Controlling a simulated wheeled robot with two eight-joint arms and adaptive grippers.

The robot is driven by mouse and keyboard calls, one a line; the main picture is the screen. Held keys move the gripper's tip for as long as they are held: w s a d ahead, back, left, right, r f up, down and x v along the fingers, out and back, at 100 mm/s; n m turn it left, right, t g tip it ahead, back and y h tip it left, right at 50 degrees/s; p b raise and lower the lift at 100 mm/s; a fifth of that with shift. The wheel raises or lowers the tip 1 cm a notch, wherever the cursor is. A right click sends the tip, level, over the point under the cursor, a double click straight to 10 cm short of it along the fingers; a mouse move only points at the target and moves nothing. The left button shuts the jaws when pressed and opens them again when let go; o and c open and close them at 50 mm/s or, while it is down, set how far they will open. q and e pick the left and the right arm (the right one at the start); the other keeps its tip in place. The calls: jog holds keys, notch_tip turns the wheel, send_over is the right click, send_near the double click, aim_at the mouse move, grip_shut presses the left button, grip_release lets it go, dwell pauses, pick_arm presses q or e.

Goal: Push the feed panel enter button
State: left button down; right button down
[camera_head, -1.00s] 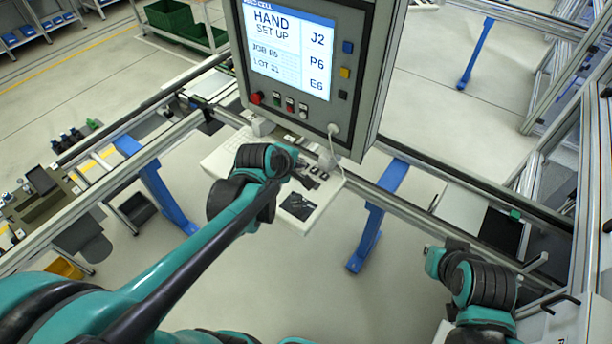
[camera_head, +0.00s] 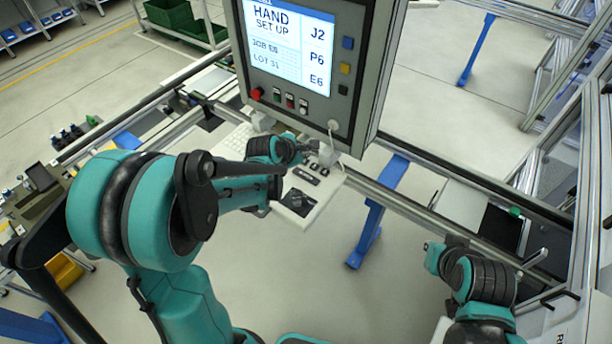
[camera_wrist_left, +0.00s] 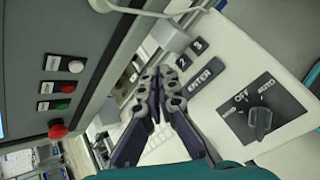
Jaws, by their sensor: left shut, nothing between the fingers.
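The feed panel (camera_head: 329,196) is a cream box below the big screen. It also shows in the left wrist view (camera_wrist_left: 222,112), with keys 2 and 3, a dark ENTER button (camera_wrist_left: 206,76) and an OFF/AUTO rotary switch (camera_wrist_left: 262,120). My left gripper (camera_head: 314,147) is over the back part of the panel. In its wrist view the shut, empty fingertips (camera_wrist_left: 161,74) appear just left of the ENTER button. I cannot tell whether they touch the panel. My right arm is at the lower right; its fingers do not show.
The screen cabinet (camera_head: 388,62) rises right behind the panel, with a red knob (camera_wrist_left: 58,130) and several small buttons. A white cable plug (camera_wrist_left: 170,36) is close to the fingertips. A keyboard (camera_head: 238,137) lies left of the panel. Rails run along both sides.

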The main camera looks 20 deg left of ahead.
pick_arm(q)
jog(key=b, duration=0.6)
send_over(305, 177)
notch_tip(305, 177, down, 7)
jog(key=shift+f, duration=0.2)
jog(key=shift+s+f+b, duration=0.1)
jog(key=shift+f+b, duration=0.25)
jog(key=shift+f, duration=0.3)
dwell(0.4)
jog(key=shift+f+b, duration=0.4)
jog(key=shift+b, duration=0.1)
jog(key=shift+f+b, duration=0.5)
jog(key=shift+b, duration=0.05)
dwell(0.5)
jog(key=shift+r, duration=0.1)
jog(key=shift+r+p, duration=0.6)
jog(key=shift+r, duration=0.25)
